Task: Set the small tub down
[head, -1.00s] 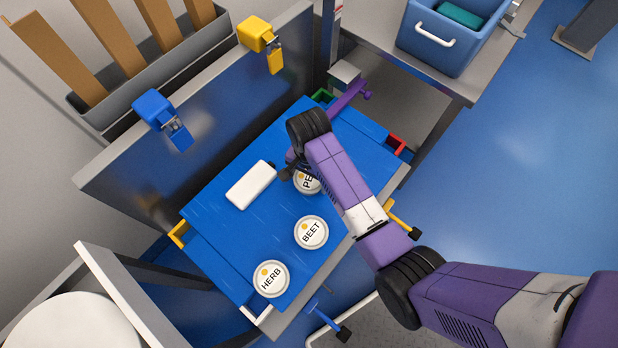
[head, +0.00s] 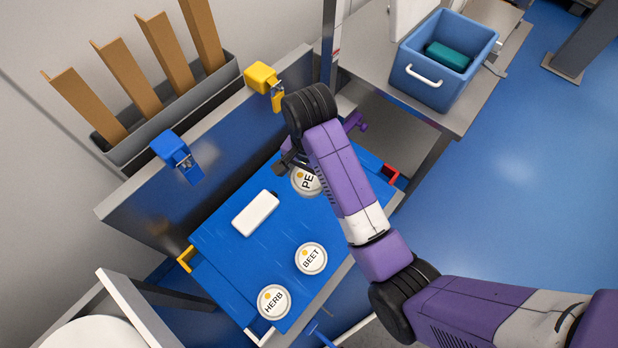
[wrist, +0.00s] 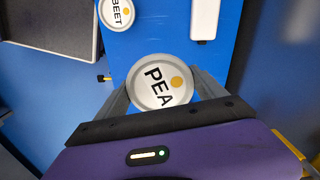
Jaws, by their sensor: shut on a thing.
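A round white tub with a PEA lid (head: 306,181) is partly hidden behind my arm in the head view. In the wrist view the PEA tub (wrist: 160,82) sits between the two grey fingers of my gripper (wrist: 163,90), which is shut on it. In the head view my gripper (head: 291,164) is over the far part of the blue board (head: 222,244). The tub looks raised above the board; its underside is hidden. Tubs marked BEET (head: 311,258) and HERB (head: 273,301) stand on the nearer part of the board.
A white block (head: 255,213) lies on the board left of the tubs. A blue bin (head: 440,75) stands on the bench at right. The board's middle is clear.

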